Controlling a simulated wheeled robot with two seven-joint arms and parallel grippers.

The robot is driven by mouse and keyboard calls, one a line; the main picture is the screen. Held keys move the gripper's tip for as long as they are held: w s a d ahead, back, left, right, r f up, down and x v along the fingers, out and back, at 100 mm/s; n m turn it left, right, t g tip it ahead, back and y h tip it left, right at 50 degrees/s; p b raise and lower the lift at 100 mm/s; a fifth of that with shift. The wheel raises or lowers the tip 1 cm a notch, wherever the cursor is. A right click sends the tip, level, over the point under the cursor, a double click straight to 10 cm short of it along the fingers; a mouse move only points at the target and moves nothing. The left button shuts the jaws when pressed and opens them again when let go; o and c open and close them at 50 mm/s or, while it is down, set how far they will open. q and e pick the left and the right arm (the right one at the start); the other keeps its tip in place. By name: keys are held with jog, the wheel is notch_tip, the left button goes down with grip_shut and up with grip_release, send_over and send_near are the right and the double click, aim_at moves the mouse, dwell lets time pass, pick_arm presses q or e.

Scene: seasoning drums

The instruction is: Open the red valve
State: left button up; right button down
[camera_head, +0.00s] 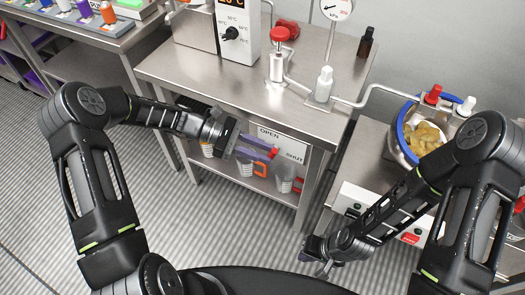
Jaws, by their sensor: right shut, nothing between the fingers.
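A red valve handle (274,153) shows beneath the steel table's edge, between a sign reading OPEN (268,133) and one reading SHUT (294,157). My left gripper (266,151) reaches in from the left, its two purple-lined fingers apart and pointing right. Their tips are at the red handle and cover part of it; whether they press on it I cannot tell. My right gripper (304,258) is low in the middle of the view, shut and empty, well away from the valve.
The steel table (180,72) carries a red-topped fitting (280,38), a white-capped one (324,86) and a gauge (334,9). Clear cups (285,178) stand on the shelf below. A blue-rimmed bowl (401,130) of chips is at the right. Striped floor (200,225) lies open in front.

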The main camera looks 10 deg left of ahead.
pick_arm(q)
jog(key=shift+o, duration=1.2)
jog(key=v, duration=0.7)
jog(key=shift+a+b, duration=0.35)
jog(key=shift+r, duration=0.15)
